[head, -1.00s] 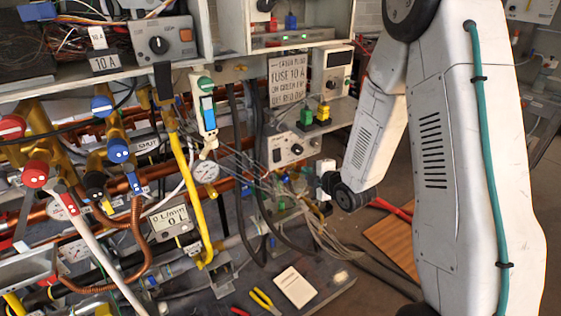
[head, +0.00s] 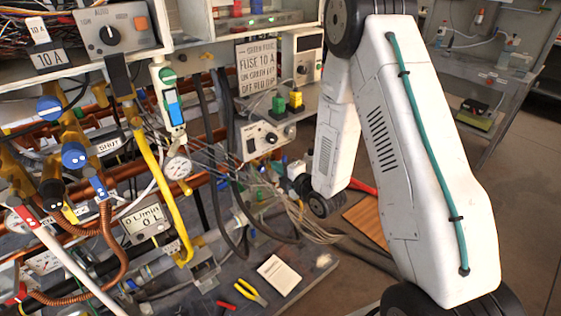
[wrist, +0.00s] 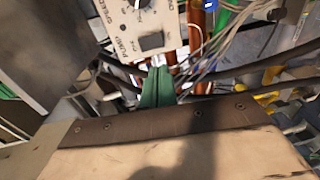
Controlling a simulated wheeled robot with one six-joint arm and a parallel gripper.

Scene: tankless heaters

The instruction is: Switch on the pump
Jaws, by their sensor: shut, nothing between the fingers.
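The pump panel (wrist: 128,22) is a pale box at the top of the wrist view, marked PUMP and SPEED. It carries a dark rocker switch (wrist: 152,41) and part of a knob above it. I cannot tell which way the rocker is tipped. In the head view a pale box (head: 262,150) with a black knob and a dark switch, left of my arm, appears to be this panel. My gripper (wrist: 158,72) has green fingers, shut and empty, pointing toward the panel just below the switch in the picture. A gap seems to remain; contact cannot be told.
Cables and copper pipes (wrist: 196,25) lie beyond and right of the fingers. Black hoses (head: 218,165) hang left of the panel. A yellow lever (head: 153,165) stands farther left. A card (head: 280,273) and pliers (head: 250,291) lie on the base board. Open floor is at right.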

